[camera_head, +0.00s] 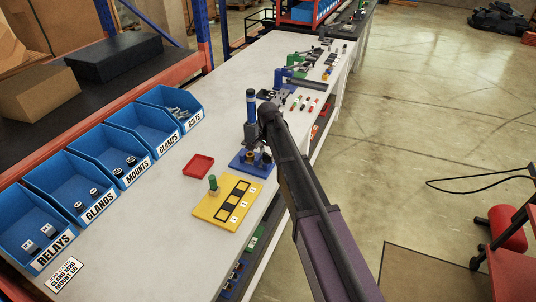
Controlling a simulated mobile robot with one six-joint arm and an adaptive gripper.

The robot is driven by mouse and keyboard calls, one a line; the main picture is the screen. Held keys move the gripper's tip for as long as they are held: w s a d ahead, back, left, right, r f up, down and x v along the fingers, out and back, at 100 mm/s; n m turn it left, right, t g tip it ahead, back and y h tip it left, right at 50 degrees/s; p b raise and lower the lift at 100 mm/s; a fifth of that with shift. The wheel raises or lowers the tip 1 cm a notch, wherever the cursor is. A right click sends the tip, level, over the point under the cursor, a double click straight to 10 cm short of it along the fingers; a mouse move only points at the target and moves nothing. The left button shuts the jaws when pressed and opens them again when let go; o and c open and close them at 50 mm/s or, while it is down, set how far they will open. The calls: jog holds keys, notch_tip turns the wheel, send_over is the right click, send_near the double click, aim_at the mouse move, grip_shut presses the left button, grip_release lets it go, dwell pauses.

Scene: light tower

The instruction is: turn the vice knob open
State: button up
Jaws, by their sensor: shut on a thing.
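The blue vice base (244,165) sits on the white bench near its right edge. An upright cylinder with a blue upper part (251,101) and a grey lower part rises behind it. My gripper (263,140) is at the right side of this fixture, pointing down, at the end of my dark arm. It is shut at the vice knob, but my wrist and the small view hide the knob and the fingertips. How far the knob is turned cannot be seen.
A yellow plate (216,212) with a green-topped peg and a red tray (199,166) lie left of the vice. Blue labelled bins (112,148) line the bench's left side. A green-and-blue fixture (291,75) and small coloured parts stand beyond.

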jog(key=shift+n, duration=0.3)
jog(key=shift+n, duration=1.3)
jog(key=shift+s, duration=0.1)
jog(key=o, duration=1.2)
jog(key=shift+c, duration=0.2)
jog(key=shift+m, duration=0.5)
